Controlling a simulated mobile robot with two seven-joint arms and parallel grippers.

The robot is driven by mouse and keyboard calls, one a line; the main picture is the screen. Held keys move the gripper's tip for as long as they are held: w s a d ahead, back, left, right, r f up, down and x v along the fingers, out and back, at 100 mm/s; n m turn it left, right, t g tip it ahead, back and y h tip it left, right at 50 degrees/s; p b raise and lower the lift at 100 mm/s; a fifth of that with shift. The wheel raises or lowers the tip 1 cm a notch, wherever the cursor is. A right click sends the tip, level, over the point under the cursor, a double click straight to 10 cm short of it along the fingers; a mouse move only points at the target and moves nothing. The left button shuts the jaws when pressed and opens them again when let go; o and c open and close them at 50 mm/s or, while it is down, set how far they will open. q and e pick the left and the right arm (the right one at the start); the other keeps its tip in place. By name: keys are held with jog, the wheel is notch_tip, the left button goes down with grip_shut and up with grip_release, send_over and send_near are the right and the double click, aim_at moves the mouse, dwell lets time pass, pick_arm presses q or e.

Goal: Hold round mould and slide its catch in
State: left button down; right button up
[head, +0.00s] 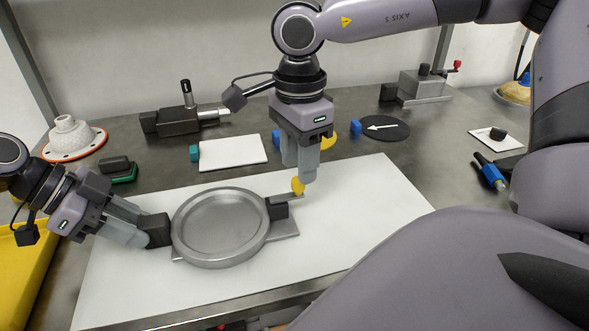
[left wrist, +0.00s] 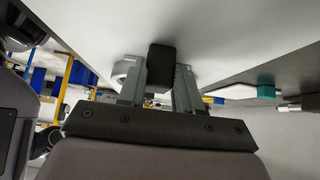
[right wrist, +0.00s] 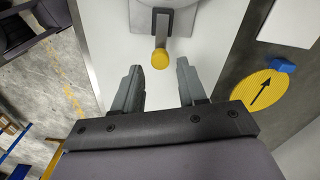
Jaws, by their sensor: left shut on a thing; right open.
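The grey round mould (head: 219,224) lies on the white board on the bench, on a flat grey base plate (head: 285,228). My left gripper (head: 146,232) is shut on the black handle (head: 158,228) at the mould's left side; the handle also shows between the fingers in the left wrist view (left wrist: 160,66). The catch, a grey bar with a yellow knob (head: 297,186), runs by a black block (head: 278,208) at the mould's right. My right gripper (head: 305,177) is open above and beside the knob. In the right wrist view the knob (right wrist: 160,59) stands just ahead of the finger gap.
The white board (head: 345,215) is clear to the right of the mould. Behind it lie a white plate with a teal block (head: 233,152), a dark disc with an arrow (head: 385,127) and a dark clamp device (head: 180,120). A yellow tray (head: 30,260) stands at far left.

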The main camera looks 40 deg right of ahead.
aim_at(296, 180)
jog(key=shift+f, duration=1.55)
grip_shut()
jog(key=shift+a, duration=0.1)
jog(key=shift+w+a, duration=0.45)
jog(key=shift+a, duration=0.2)
jog(key=shift+w+a, duration=0.25)
jog(key=shift+a, duration=0.2)
jog(key=shift+o, duration=1.2)
grip_release()
